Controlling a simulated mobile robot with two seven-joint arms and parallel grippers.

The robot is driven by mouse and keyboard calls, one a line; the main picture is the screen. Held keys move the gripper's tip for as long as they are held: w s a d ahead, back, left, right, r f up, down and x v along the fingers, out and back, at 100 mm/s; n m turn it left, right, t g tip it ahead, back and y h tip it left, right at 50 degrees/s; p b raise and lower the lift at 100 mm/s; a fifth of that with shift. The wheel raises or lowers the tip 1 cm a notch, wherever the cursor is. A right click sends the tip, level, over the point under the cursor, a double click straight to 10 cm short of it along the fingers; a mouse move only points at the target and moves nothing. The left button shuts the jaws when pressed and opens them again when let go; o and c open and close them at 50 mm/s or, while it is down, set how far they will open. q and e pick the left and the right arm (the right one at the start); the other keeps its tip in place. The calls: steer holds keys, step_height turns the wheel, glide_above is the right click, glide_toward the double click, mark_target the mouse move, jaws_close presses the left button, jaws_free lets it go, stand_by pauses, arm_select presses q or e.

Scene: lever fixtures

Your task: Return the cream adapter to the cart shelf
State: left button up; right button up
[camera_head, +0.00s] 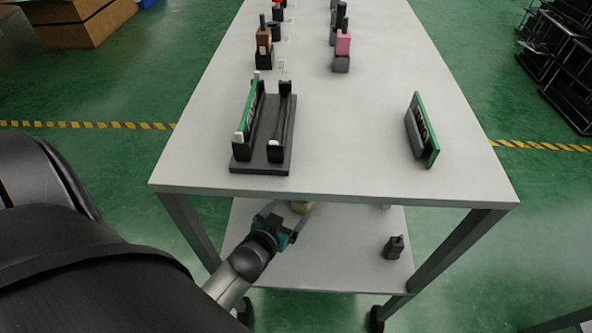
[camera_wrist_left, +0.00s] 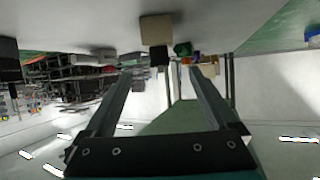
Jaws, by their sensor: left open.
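In the left wrist view, which looks upside down, the cream block (camera_wrist_left: 158,30) appears to rest on the shelf surface with a black part (camera_wrist_left: 159,56) attached. My left gripper (camera_head: 287,212) is open and empty, just over the shelf. Its fingers point toward the adapter, which appears beyond the fingertips and apart from them. My right gripper is out of view.
A dark fixture (camera_head: 394,247) stands at the shelf's right. On the cart top (camera_head: 350,130) are a black rack (camera_head: 263,160) with a green board, a leaning green-edged board (camera_head: 422,130) and several small blocks. The top's front edge overhangs my left gripper area. The middle shelf is clear.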

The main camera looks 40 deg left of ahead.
arm_select(q)
steer(key=s+d+r+m+g+h, duration=0.3)
steer(key=s+d+r+m+g, duration=0.1)
steer(key=s+d+r+g, duration=0.3)
steer(key=s+d+r, duration=0.2)
steer(key=s+d, duration=0.2)
steer(key=s, duration=0.1)
steer(key=shift+d+r, duration=0.25)
steer(key=shift+d, duration=0.1)
